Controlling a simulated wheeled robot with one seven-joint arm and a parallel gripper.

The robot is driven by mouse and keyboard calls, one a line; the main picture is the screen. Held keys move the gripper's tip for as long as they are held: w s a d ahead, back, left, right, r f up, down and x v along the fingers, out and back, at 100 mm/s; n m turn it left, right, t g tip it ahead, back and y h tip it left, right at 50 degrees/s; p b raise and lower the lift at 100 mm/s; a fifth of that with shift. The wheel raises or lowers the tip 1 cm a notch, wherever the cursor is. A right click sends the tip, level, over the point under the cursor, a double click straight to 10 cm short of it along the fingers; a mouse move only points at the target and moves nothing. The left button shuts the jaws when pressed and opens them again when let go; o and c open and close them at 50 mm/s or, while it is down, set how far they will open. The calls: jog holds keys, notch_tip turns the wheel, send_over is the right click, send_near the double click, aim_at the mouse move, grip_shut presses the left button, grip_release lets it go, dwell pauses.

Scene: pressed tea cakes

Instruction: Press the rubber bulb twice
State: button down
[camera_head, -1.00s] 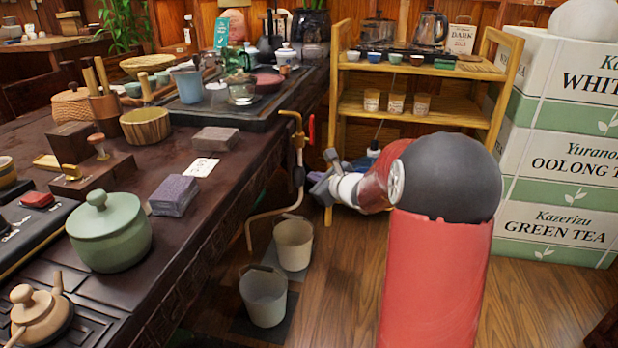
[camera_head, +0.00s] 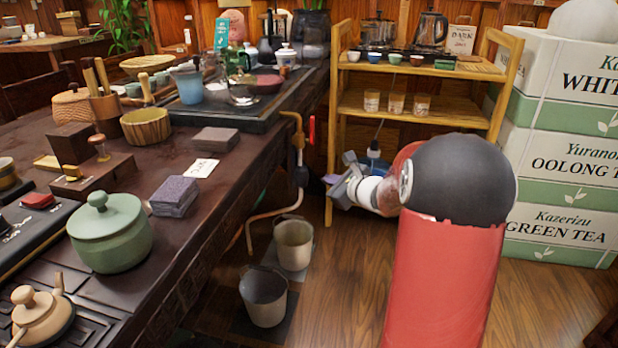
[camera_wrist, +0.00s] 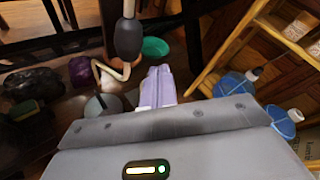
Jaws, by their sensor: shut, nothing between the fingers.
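The rubber bulb appears to be the dark oval piece (camera_head: 301,177) on the thin copper-coloured tube (camera_head: 299,140) beside the table's edge. It also hangs at the top of the wrist view (camera_wrist: 128,38), where the tube bends below it. My gripper (camera_head: 333,188) is to the right of the bulb, with a visible gap between them in the head view. In the wrist view its pale fingers (camera_wrist: 158,72) are together with nothing between them, and the bulb is up and left of their tips.
Two buckets (camera_head: 293,244) (camera_head: 264,296) stand on the floor below the tube. The dark table (camera_head: 190,245) with tea things lies left. A wooden shelf (camera_head: 440,105) stands behind my gripper, and stacked tea boxes (camera_head: 560,160) are at right. A red handle (camera_head: 312,130) is above the bulb.

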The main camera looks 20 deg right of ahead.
aim_at(305, 177)
jog(key=shift+s+d, duration=0.45)
jog(key=shift+d, duration=0.2)
jog(key=shift+s+d, duration=0.4)
jog(key=shift+d, duration=0.2)
dwell(1.7)
jog(key=d+m+t, duration=0.1)
jog(key=m, duration=0.3)
jog(key=s+d+m+t+p, duration=0.1)
jog(key=m+t, duration=0.1)
jog(key=m, duration=0.3)
jog(key=s+d+f+m+t+p, duration=0.1)
jog(key=m+t, duration=0.1)
jog(key=m, duration=0.2)
jog(key=shift+s+d+y, duration=0.1)
jog(key=shift+y, duration=0.2)
jog(key=w+a, duration=0.5)
jog(key=a, duration=0.2)
jog(key=shift+a+b, duration=0.15)
jog(key=shift+b, duration=0.15)
jog(key=shift+a, duration=0.1)
dwell(1.2)
jog(key=shift+w+a, duration=0.2)
jog(key=shift+a, duration=0.1)
